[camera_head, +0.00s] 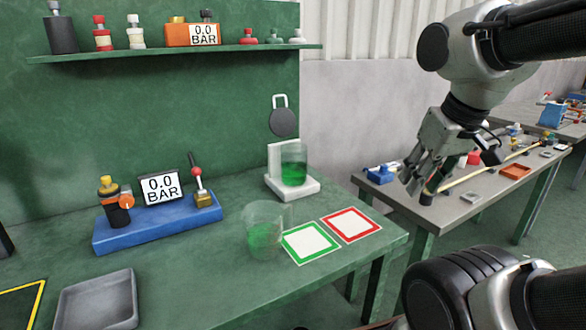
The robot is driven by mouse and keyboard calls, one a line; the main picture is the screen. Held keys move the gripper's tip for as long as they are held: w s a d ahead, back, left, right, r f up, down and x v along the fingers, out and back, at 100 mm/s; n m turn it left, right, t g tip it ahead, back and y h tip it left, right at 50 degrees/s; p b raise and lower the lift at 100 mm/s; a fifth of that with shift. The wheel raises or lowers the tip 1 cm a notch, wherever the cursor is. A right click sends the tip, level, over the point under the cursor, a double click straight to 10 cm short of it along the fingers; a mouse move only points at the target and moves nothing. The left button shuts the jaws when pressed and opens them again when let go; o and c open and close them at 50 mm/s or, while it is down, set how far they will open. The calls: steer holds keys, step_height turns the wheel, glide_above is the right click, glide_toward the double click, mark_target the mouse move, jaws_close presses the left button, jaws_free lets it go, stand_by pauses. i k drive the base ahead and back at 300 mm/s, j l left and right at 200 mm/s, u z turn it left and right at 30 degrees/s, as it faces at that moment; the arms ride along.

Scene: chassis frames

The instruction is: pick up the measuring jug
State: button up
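Two clear vessels with green liquid are in the head view, and I cannot tell for sure which is the measuring jug. One clear vessel (263,218) stands upright on the green bench, left of the green-framed card. The other clear vessel (294,155) stands upright on a white stand at the back right of the bench. My gripper (425,180) hangs to the right of both, above the grey table, apart from them. Its fingers point down and look spread, with nothing visibly held.
A green-framed card (310,242) and a red-framed card (351,224) lie near the bench's right edge. A blue base (160,228) with a gauge and fittings stands left. A grey tray (97,300) is at front left. A shelf (120,54) runs above. A cluttered grey table (465,215) is right.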

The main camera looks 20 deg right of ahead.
mark_target(265, 239)
steer(key=k+j, duration=0.25)
steer(key=j, duration=0.2)
steer(key=k+j+z, duration=0.1)
steer(key=k+j, duration=0.2)
steer(key=j, duration=0.15)
steer(key=k+j, duration=0.25)
steer(key=j, duration=0.2)
steer(key=j+z, duration=0.05)
